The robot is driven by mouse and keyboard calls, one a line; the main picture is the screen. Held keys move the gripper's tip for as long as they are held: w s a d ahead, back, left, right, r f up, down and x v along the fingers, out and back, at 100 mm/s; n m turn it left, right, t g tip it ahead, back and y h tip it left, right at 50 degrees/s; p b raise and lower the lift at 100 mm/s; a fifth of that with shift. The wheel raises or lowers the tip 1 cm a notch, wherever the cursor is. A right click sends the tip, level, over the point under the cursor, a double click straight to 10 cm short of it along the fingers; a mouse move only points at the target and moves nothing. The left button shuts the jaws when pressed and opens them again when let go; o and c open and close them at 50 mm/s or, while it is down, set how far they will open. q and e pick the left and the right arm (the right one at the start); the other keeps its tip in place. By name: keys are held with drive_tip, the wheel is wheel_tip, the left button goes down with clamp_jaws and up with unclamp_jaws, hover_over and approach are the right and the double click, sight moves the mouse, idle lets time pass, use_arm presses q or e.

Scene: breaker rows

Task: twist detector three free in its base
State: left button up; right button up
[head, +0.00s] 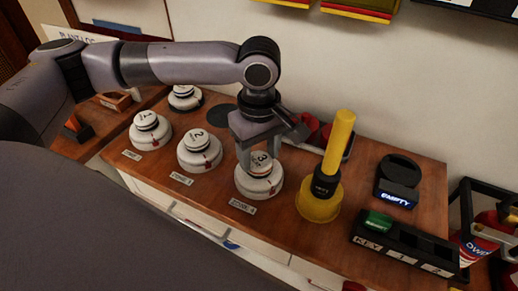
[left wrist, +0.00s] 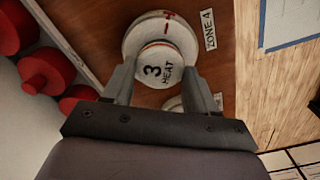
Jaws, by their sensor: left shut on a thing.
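Detector three (head: 260,163) is a white round head marked "3", seated in its white base (head: 259,186) on the wooden top. My left gripper (head: 259,158) comes down from above with its fingers on either side of the detector, shut on it. In the left wrist view the detector (left wrist: 161,70) reads "3 HEAT" between the two fingers, with red marks on the white rim beyond it. A label reading "ZONE 4" (left wrist: 209,30) lies beside it there. My right gripper does not show.
Detectors one (head: 148,122) and two (head: 199,140) stand to the left, another white detector (head: 184,94) behind. A yellow cylinder on a yellow cup (head: 320,206) stands close on the right. Further right are a black stand reading "EMPTY" (head: 396,195) and a black key rack (head: 400,247).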

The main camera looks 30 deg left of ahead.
use_arm(q)
drive_tip(key=shift+r+n+p, duration=0.15)
drive_tip(key=shift+n+p, duration=0.95)
drive_tip(key=shift+p, duration=0.4)
drive_tip(key=shift+n+p, duration=0.5)
drive_tip(key=shift+n, duration=1.5)
drive_tip(key=o, duration=1.2)
